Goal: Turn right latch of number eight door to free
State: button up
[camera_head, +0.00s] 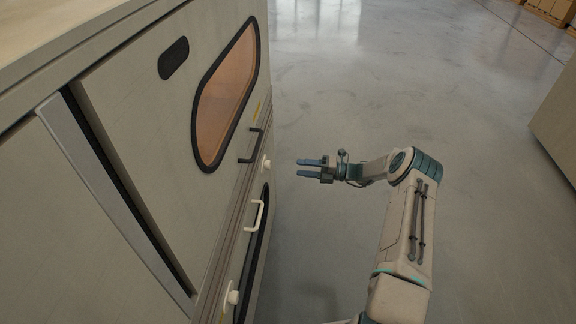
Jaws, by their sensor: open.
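A beige cabinet (140,130) fills the left of the view. Its face has a door with an amber window (228,95) in a black rim, and part of another dark-rimmed window (262,222) below. A white knob-like latch (266,164) and a second one (233,297) stick out from the face. No door number is legible, so I cannot tell which door is number eight or how the latches are set. My gripper (299,167) is open and empty, its blue fingers pointing left at the upper latch, a short gap away in the picture.
A black bar handle (251,147) and a white bar handle (254,215) jut from the cabinet face near the latches. Grey floor (430,80) is clear to the right. A beige block (556,125) stands at the right edge, and boxes (552,10) at the far top right.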

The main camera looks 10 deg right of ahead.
jog(key=shift+v, duration=1.6)
jog(key=s+a+r+n+g+h+p, duration=0.2)
jog(key=s+a+r+n+h+p, duration=0.15)
jog(key=r+n, duration=0.4)
jog(key=s+a+r+n+g+h+p, duration=0.25)
jog(key=s+r+n+p, duration=0.2)
jog(key=r, duration=0.65)
jog(key=s+a+r+n+g+h+p, duration=0.25)
jog(key=s+r+n, duration=0.3)
jog(key=r, duration=0.45)
jog(key=s+d+r+n+t+h+p, duration=0.1)
jog(key=s+r+n+h+p, duration=0.3)
jog(key=s+r+n, duration=0.5)
jog(key=s+d+r+n+t+h+p, duration=0.2)
jog(key=s+r+n+h+p, duration=0.3)
jog(key=s, duration=1)
jog(key=shift+s+d+r+n+t+p, duration=0.25)
jog(key=shift+r+n+t+p, duration=0.65)
jog(key=shift+r+n+p, duration=1.5)
notch_tip(320, 180, up, 3)
jog(key=shift+a+f+b, duration=0.1)
jog(key=shift+f+b, duration=0.15)
jog(key=shift+b, duration=0.45)
